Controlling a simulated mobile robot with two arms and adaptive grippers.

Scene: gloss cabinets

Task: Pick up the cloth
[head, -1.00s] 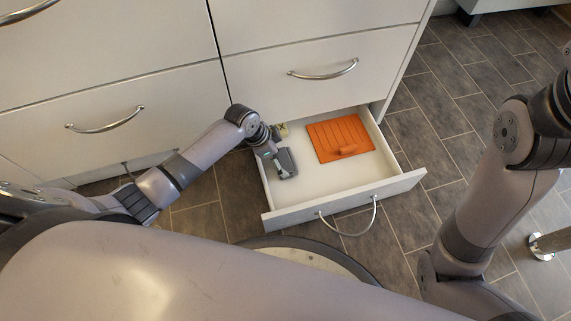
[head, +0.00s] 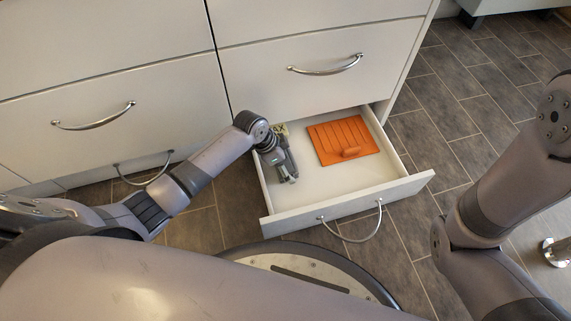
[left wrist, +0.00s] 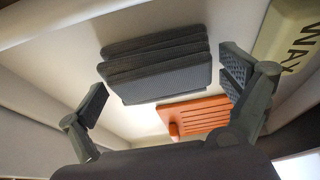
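The cloth (left wrist: 158,68) is a dark grey, folded, layered stack lying on the white drawer floor in the left wrist view. My left gripper (left wrist: 165,88) is open, with one finger to each side of the cloth in that view; I see no contact. In the head view my left gripper (head: 287,176) reaches down into the left part of the open drawer (head: 305,200). There the cloth is mostly hidden by the gripper and cannot be told apart from it. My right gripper is out of view; only my right arm shows.
An orange ribbed board (head: 340,138) with a raised grip lies to the right in the drawer, also in the left wrist view (left wrist: 200,115). A pale item marked WAX (left wrist: 288,38) is at the drawer's back left in the head view (head: 281,130). Drawer walls surround the gripper.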

